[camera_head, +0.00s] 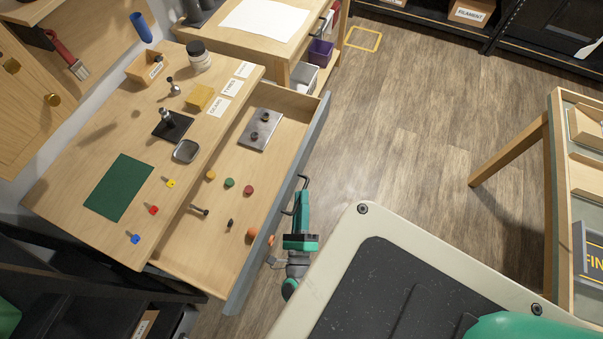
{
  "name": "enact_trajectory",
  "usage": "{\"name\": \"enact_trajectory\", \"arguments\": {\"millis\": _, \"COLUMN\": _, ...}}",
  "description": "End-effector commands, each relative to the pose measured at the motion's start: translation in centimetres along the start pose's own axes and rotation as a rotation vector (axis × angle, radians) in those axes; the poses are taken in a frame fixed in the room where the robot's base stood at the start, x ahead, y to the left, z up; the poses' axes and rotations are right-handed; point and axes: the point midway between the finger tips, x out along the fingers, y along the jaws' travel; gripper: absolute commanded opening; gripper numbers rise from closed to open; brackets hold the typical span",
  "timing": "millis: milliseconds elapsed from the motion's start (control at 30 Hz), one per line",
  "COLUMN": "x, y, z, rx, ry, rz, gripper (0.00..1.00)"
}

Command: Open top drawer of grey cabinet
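The cabinet (95,140) has a light wooden top, and its top drawer (226,247) is pulled well out, with the inside exposed. The drawer's long grey front (318,130) faces right. A dark bar handle (304,181) sticks out from the outer side of this front. My green and black gripper (300,208) is at the handle, just outside the drawer front. The fingertips are small and overlap the handle in this view, so I cannot tell whether they grip it or are apart from it.
Inside the drawer lie a metal plate (261,130) and several small coloured pieces. The cabinet top holds a green mat (119,187), a jar (199,57) and small parts. My body fills the lower right. A wooden table (549,180) stands at the right; the floor (420,110) between is clear.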

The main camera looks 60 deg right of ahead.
Motion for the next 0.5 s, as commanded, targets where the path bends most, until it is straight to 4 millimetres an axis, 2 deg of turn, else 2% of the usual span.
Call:
{"name": "enact_trajectory", "arguments": {"millis": 300, "x": -6.0, "y": 0.0, "z": -0.1, "rx": -0.002, "ry": 0.001, "rz": 0.0, "gripper": 0.17}}
{"name": "enact_trajectory", "arguments": {"millis": 500, "x": -8.3, "y": -0.1, "z": -0.1, "rx": -0.002, "ry": 0.001, "rz": -0.001, "gripper": 0.17}}
